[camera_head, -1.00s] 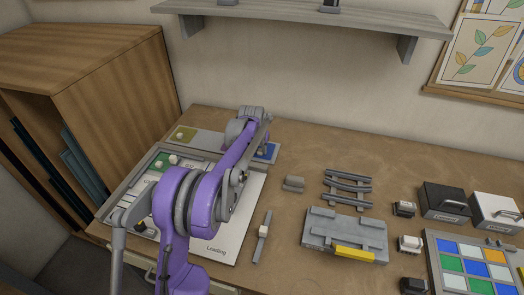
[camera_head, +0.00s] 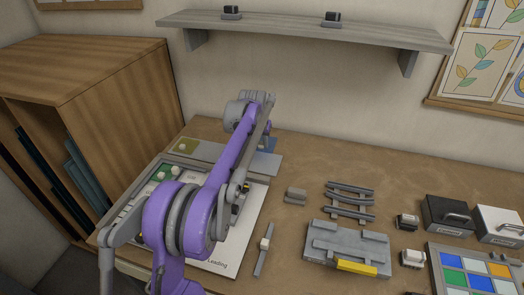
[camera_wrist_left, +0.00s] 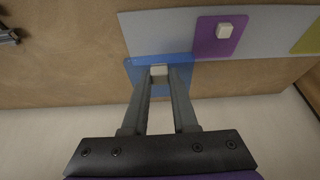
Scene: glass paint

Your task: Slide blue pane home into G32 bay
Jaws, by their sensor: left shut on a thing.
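The blue pane (camera_wrist_left: 140,72) has a pale knob (camera_wrist_left: 158,70), and my left gripper (camera_wrist_left: 158,76) is shut on that knob in the left wrist view. The pane overlaps the near corner of a grey strip (camera_wrist_left: 165,35) there; I cannot tell how high it is held. In the head view a bit of the blue pane (camera_head: 268,144) shows at the strip's right end, beside my purple arm, which hides the gripper. The framed board (camera_head: 205,262) with a green pane (camera_head: 160,173) lies under my arm. No G32 label is readable. My right gripper is out of view.
The strip also holds a purple pane (camera_wrist_left: 220,38) and an olive pane (camera_head: 186,146). A small grey block (camera_head: 295,195), a rack (camera_head: 349,201) and a grey fixture (camera_head: 345,245) stand to the right. A wooden cabinet (camera_head: 110,90) bounds the left, the wall the back.

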